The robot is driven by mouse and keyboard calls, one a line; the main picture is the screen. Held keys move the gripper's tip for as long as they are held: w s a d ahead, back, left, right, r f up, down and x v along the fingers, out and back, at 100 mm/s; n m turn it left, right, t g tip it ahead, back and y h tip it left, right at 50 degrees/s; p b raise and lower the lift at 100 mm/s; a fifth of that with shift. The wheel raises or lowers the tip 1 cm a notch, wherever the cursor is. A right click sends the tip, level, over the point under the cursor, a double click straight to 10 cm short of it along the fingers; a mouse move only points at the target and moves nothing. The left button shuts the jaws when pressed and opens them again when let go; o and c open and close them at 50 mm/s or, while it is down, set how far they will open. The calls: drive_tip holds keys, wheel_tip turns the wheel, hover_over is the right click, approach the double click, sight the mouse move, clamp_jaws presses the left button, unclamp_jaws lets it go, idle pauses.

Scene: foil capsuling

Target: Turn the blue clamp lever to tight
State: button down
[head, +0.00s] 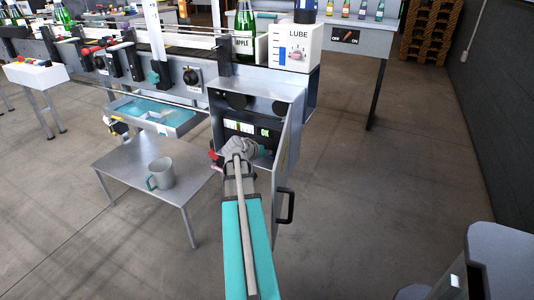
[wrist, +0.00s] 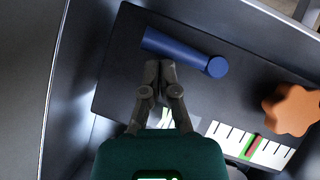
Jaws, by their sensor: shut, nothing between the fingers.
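The blue clamp lever (wrist: 180,50) shows in the wrist view as a blue bar on a dark plate (wrist: 118,75). It slants from upper left down to a round end at its right. My gripper (wrist: 159,66) is shut and empty, its fingertips just below the middle of the lever in the picture. I cannot tell whether they touch it. In the head view my gripper (head: 238,148) reaches into an open cabinet (head: 258,90), and the lever cannot be made out there. A white scale (wrist: 262,150) with a green band and a red mark lies below right of the lever.
An orange lobed knob (wrist: 292,108) sits right of the lever. The cabinet's open door (head: 287,145) with a black handle stands close on my arm's right. A small table (head: 125,165) with a grey-green mug (head: 163,175) stands to the left.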

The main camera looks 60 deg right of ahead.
drive_tip(key=p+v, duration=0.7)
drive_tip(key=v, duration=0.6)
drive_tip(key=shift+s+a+r+p, duration=0.25)
drive_tip(key=shift+s+r+p, duration=0.05)
drive_tip(key=shift+s+r, duration=0.1)
idle(0.3)
drive_tip(key=w+a+f+n+t+y, duration=0.1)
drive_tip(key=w+a+f+n+y, duration=0.1)
drive_tip(key=w+a, duration=0.45)
drive_tip(key=w+a+f+n+t+y, duration=0.1)
drive_tip(key=w+a+f+n+y, duration=0.15)
drive_tip(key=a, duration=0.75)
drive_tip(key=w+a+f+n+t+y, duration=0.1)
drive_tip(key=w+a+f+n, duration=0.15)
drive_tip(key=w+a, duration=0.5)
drive_tip(key=a+f+n+y, duration=0.2)
drive_tip(key=a+n+y, duration=0.5)
drive_tip(key=a, duration=2.1)
wheel_tip(320, 180, up, 26)
drive_tip(key=n+h+p, duration=0.1)
drive_tip(key=p, duration=2.5)
drive_tip(key=shift+s, duration=0.4)
